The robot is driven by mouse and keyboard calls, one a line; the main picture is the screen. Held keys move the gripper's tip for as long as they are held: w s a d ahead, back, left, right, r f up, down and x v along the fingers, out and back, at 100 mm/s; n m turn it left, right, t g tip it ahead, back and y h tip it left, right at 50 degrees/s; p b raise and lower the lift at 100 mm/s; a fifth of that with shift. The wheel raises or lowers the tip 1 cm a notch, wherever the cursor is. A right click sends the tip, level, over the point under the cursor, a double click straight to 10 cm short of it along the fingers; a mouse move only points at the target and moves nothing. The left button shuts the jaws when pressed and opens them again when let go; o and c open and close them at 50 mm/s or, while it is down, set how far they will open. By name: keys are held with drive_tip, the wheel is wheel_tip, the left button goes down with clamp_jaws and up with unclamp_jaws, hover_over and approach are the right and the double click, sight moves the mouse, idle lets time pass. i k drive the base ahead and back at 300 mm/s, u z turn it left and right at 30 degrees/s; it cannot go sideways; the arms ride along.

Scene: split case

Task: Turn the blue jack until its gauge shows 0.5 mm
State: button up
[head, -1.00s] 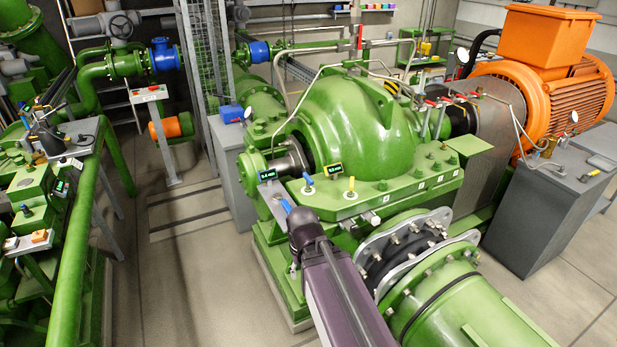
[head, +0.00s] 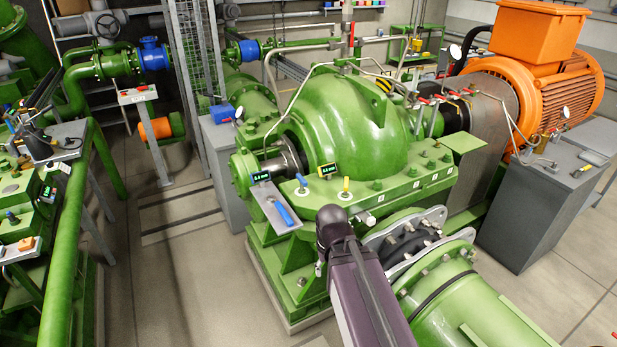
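The blue jack (head: 301,181) stands upright on the green flange of the split case. A small dark gauge with green digits (head: 261,176) is at its left; the digits are too small to read surely. A blue-handled tool (head: 284,213) lies on a grey plate (head: 264,194) in front of the case's left end. My arm rises from the bottom, its dark wrist ending below the yellow jack. My gripper's fingers do not show.
The green pump casing (head: 345,115) rises behind the jacks. A flanged green pipe (head: 450,285) lies right of my arm. The orange motor (head: 540,85) and a grey cabinet (head: 520,215) stand at right. Open floor (head: 185,270) is at left.

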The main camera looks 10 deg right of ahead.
sight(303, 181)
drive_tip(key=u, duration=0.05)
drive_tip(key=i, duration=1)
drive_tip(key=z, duration=0.1)
